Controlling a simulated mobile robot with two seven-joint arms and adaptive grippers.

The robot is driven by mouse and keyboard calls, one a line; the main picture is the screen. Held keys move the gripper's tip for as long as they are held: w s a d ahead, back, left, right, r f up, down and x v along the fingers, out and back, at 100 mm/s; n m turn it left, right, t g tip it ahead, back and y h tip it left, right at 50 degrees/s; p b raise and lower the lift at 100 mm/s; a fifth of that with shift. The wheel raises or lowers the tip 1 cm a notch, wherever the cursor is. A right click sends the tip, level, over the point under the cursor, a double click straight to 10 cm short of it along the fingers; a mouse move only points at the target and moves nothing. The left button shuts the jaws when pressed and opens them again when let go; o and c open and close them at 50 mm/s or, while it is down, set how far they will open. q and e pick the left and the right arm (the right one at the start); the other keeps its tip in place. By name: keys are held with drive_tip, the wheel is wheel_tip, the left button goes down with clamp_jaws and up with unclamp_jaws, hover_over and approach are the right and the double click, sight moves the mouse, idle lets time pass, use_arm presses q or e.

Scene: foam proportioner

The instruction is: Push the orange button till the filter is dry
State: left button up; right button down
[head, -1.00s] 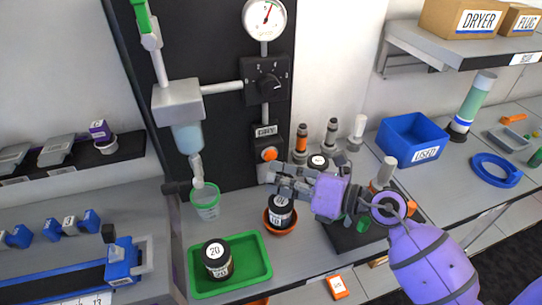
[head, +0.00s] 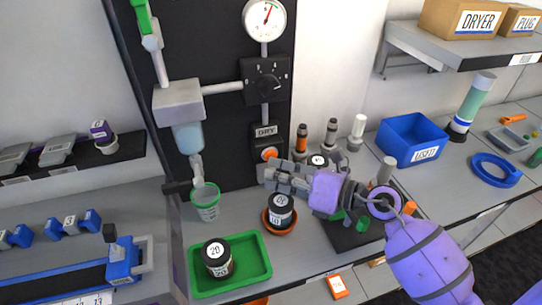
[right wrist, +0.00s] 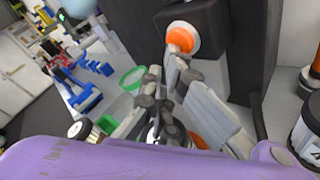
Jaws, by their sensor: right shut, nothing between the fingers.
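The orange button (head: 269,153) sits on a black box under a DRY label (head: 266,132) on the dark panel. It also shows in the right wrist view (right wrist: 183,38). My right gripper (head: 264,172) is shut and empty, its fingertips just below the button in the head view. In the right wrist view a fingertip overlaps the button's lower edge; I cannot tell whether it touches. The filter housing (head: 188,137), a clear vessel with blue content, hangs under a grey block at the left. My left gripper is not in view.
A green-rimmed cup (head: 205,201) stands below the housing. A black jar (head: 280,211) in an orange dish is below my right gripper. Another jar (head: 217,259) stands in a green tray (head: 257,275). Several bottles stand right of the button. A gauge (head: 265,19) is above.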

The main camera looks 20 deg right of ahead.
drive_tip(key=shift+w, duration=0.3)
idle(0.5)
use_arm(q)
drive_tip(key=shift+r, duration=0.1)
use_arm(e)
drive_tip(key=shift+s, duration=0.1)
drive_tip(key=shift+s+r, duration=0.1)
drive_tip(key=shift+s, duration=0.5)
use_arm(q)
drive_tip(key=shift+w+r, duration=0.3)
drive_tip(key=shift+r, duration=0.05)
use_arm(e)
drive_tip(key=shift+s, duration=0.15)
use_arm(q)
drive_tip(key=shift+p, duration=0.3)
use_arm(e)
drive_tip(key=shift+s, duration=0.1)
drive_tip(key=shift+s+d+p, duration=0.15)
drive_tip(key=shift+s+p, duration=0.2)
drive_tip(key=shift+s, duration=2.1)
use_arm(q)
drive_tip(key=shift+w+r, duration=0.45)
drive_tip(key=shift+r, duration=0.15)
